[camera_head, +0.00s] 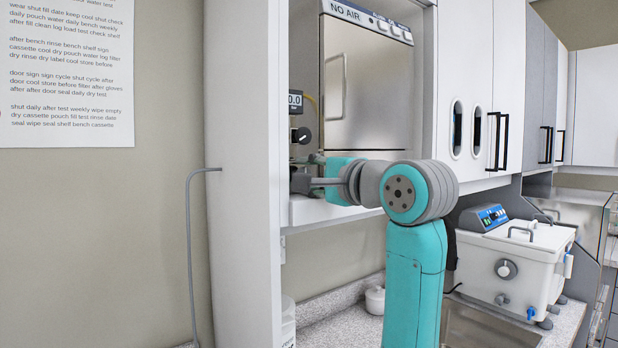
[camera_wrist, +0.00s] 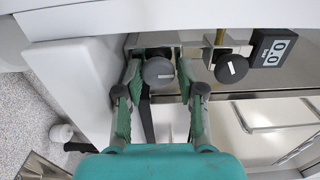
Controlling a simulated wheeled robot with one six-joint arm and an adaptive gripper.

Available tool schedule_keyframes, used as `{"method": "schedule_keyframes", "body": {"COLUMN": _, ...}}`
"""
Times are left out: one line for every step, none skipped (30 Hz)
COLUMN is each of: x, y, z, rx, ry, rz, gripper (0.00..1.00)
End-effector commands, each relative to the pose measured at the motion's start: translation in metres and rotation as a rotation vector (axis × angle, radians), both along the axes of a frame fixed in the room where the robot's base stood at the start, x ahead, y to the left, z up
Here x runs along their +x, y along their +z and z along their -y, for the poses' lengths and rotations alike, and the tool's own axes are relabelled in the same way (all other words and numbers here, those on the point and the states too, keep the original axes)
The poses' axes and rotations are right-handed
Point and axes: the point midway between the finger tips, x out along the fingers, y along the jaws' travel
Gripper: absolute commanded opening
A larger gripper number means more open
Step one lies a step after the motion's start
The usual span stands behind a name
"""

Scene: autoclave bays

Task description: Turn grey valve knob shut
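A round dark grey knob with a pale mark (camera_wrist: 158,71) sits between the two fingers of my gripper (camera_wrist: 160,68) in the wrist view. The fingers are apart, one on each side of it; I cannot tell whether they touch it. A second dark round knob with a white mark (camera_wrist: 231,68) is to the right, outside the fingers. That second knob also shows in the head view (camera_head: 301,135), below the gauge. In the head view my gripper (camera_head: 308,181) reaches left to the fittings in the bay, and the knob at it is largely hidden.
A gauge reading 0.0 (camera_head: 295,102) is above the fittings. A steel-fronted unit labelled NO AIR (camera_head: 367,85) stands right behind my arm. A black bar (camera_wrist: 147,122) shows between my fingers. A white side panel (camera_head: 240,180) bounds the bay at left. A white bath (camera_head: 512,262) stands right.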

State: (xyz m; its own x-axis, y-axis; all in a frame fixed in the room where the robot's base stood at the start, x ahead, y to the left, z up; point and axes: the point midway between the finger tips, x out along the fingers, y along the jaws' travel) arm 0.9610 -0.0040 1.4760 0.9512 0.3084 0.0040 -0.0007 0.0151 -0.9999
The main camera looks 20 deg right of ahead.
Motion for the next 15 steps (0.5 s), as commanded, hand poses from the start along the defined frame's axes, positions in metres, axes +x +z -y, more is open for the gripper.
{"method": "schedule_keyframes", "body": {"x": 0.0009, "y": -0.0037, "z": 0.0003, "rx": -0.001, "ry": 0.000, "rz": -0.009, "gripper": 0.56}}
{"method": "schedule_keyframes", "body": {"x": 0.0009, "y": -0.0039, "z": 0.0003, "rx": -0.001, "ry": 0.000, "rz": -0.010, "gripper": 0.56}}
{"method": "schedule_keyframes", "body": {"x": 0.0010, "y": -0.0040, "z": 0.0002, "rx": -0.001, "ry": 0.000, "rz": -0.010, "gripper": 0.56}}
{"method": "schedule_keyframes", "body": {"x": 0.0010, "y": -0.0041, "z": 0.0002, "rx": -0.001, "ry": 0.000, "rz": -0.010, "gripper": 0.56}}
{"method": "schedule_keyframes", "body": {"x": 0.0010, "y": -0.0042, "z": 0.0002, "rx": -0.001, "ry": 0.000, "rz": -0.010, "gripper": 0.56}}
{"method": "schedule_keyframes", "body": {"x": 0.0011, "y": -0.0043, "z": 0.0002, "rx": -0.001, "ry": 0.000, "rz": -0.011, "gripper": 0.56}}
{"method": "schedule_keyframes", "body": {"x": 0.0011, "y": -0.0045, "z": 0.0002, "rx": -0.002, "ry": 0.000, "rz": -0.011, "gripper": 0.56}}
{"method": "schedule_keyframes", "body": {"x": 0.0011, "y": -0.0045, "z": 0.0002, "rx": -0.004, "ry": 0.000, "rz": -0.010, "gripper": 0.56}}
{"method": "schedule_keyframes", "body": {"x": 0.0012, "y": -0.0046, "z": 0.0002, "rx": -0.010, "ry": 0.000, "rz": -0.008, "gripper": 0.56}}
{"method": "schedule_keyframes", "body": {"x": 0.0012, "y": -0.0046, "z": 0.0002, "rx": -0.017, "ry": 0.000, "rz": -0.007, "gripper": 0.56}}
{"method": "schedule_keyframes", "body": {"x": 0.0013, "y": -0.0047, "z": 0.0003, "rx": -0.027, "ry": 0.000, "rz": -0.004, "gripper": 0.56}}
{"method": "schedule_keyframes", "body": {"x": 0.0014, "y": -0.0047, "z": 0.0002, "rx": -0.043, "ry": 0.000, "rz": 0.001, "gripper": 0.56}}
{"method": "schedule_keyframes", "body": {"x": 0.0014, "y": -0.0047, "z": 0.0003, "rx": -0.059, "ry": 0.000, "rz": 0.006, "gripper": 0.56}}
{"method": "schedule_keyframes", "body": {"x": 0.0014, "y": -0.0047, "z": 0.0004, "rx": -0.076, "ry": 0.000, "rz": 0.012, "gripper": 0.56}}
{"method": "schedule_keyframes", "body": {"x": 0.0014, "y": -0.0046, "z": 0.0005, "rx": -0.105, "ry": 0.000, "rz": 0.021, "gripper": 0.56}}
